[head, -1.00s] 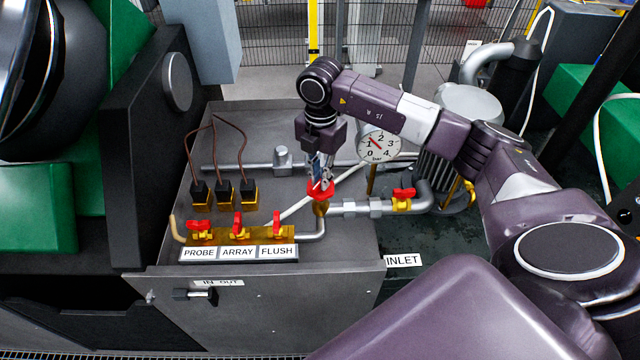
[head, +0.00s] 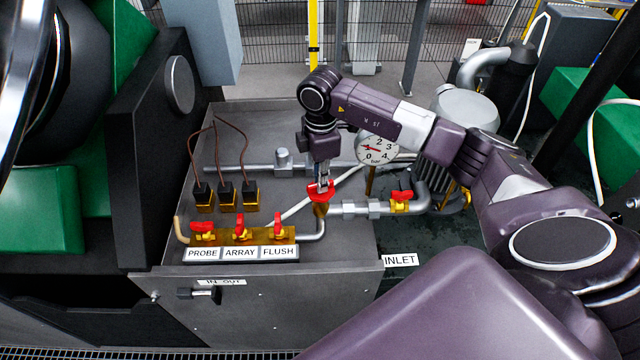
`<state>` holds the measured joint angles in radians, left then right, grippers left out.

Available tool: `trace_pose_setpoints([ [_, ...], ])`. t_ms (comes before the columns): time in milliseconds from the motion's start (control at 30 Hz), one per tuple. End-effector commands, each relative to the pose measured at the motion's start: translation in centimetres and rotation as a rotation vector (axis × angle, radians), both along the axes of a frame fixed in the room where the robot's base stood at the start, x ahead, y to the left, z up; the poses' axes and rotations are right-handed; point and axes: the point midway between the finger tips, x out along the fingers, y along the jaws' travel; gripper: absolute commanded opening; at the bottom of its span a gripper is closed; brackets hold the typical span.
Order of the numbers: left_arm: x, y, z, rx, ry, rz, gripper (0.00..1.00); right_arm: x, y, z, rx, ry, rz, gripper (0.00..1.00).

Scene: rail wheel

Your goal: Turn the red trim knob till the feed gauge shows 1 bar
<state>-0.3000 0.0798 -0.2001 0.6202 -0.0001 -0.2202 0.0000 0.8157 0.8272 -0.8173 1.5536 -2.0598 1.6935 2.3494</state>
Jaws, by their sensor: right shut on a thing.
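The red trim knob (head: 321,197) sits on a brass valve at the right end of the manifold pipe. My right gripper (head: 322,184) comes down from above and is shut on the knob. Its fingers cover part of the knob. The round white feed gauge (head: 378,149) stands behind and to the right of the knob. Its red needle points left, close to where the 1 mark lies; the small digits make the exact reading hard to tell. My left gripper is not in view.
Three red-handled valves (head: 240,232) stand above the PROBE, ARRAY and FLUSH labels (head: 240,254). Another red-handled valve (head: 401,199) is on the inlet pipe at right. Three black connectors (head: 227,193) with brown cables stand at left. Bare grey bench top (head: 345,235) lies in front of the knob.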

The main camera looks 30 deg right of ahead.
Motion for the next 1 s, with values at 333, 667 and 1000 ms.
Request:
trace_pose_setpoints([
  [333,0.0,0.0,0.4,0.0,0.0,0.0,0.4,0.1,-0.1,0.1,0.0,-0.003,-0.078,0.0],
  [667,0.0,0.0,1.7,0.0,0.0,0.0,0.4,0.1,0.0,0.3,0.001,-0.001,-0.265,0.0],
  [1000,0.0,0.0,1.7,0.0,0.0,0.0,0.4,0.1,0.0,0.0,-0.001,-0.002,-0.311,0.32],
])
